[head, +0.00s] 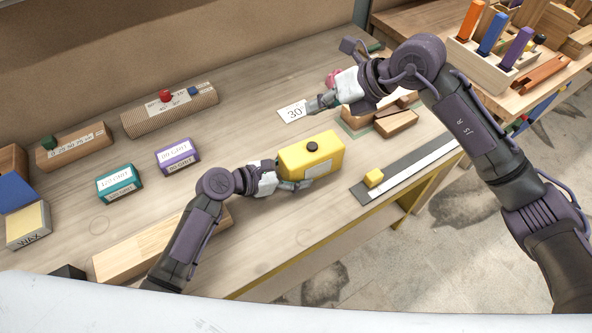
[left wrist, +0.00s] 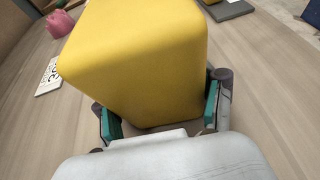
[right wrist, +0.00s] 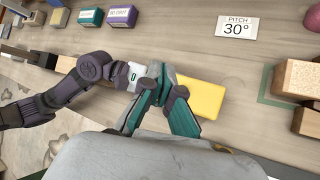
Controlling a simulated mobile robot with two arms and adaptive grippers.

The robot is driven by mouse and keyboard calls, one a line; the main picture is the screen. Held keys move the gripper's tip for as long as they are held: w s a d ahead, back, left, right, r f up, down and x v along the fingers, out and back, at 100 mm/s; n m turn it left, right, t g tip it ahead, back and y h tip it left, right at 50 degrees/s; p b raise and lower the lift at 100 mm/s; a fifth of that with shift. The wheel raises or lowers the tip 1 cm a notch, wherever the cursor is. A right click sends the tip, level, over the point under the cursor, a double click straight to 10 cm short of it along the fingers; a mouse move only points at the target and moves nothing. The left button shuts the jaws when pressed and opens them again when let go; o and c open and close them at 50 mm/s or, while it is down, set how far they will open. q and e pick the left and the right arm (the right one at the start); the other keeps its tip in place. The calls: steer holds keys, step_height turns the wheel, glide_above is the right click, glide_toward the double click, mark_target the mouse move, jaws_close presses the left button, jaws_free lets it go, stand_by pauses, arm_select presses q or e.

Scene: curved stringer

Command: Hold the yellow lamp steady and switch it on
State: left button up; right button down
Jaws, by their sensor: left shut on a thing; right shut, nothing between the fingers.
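The yellow lamp (head: 300,160) is a rounded box with a dark button (head: 312,146) on top and a pale label on its front side. My left gripper (head: 282,179) is shut on its left end. In the left wrist view the lamp (left wrist: 140,60) fills the space between the two teal-padded fingers. I cannot tell whether it rests on the bench or is slightly raised. No glow shows on it. My right gripper (head: 316,104) is shut and empty, behind and above the lamp. In the right wrist view the lamp (right wrist: 203,97) lies beyond its fingers, and the button is not visible.
A "30°" card (head: 292,113) lies behind the lamp. Wooden blocks (head: 396,123) stand to its right, and a dark strip with a small yellow block (head: 374,177) lies at the front right. Teal (head: 119,183) and purple (head: 177,157) boxes stand to the left.

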mark_target(315, 146)
steer(key=shift+f, duration=4.35)
steer(key=shift+f, duration=0.15)
steer(key=shift+f, duration=0.3)
steer(key=shift+f, duration=0.2)
steer(key=shift+r, duration=0.65)
steer(key=shift+r, duration=3.05)
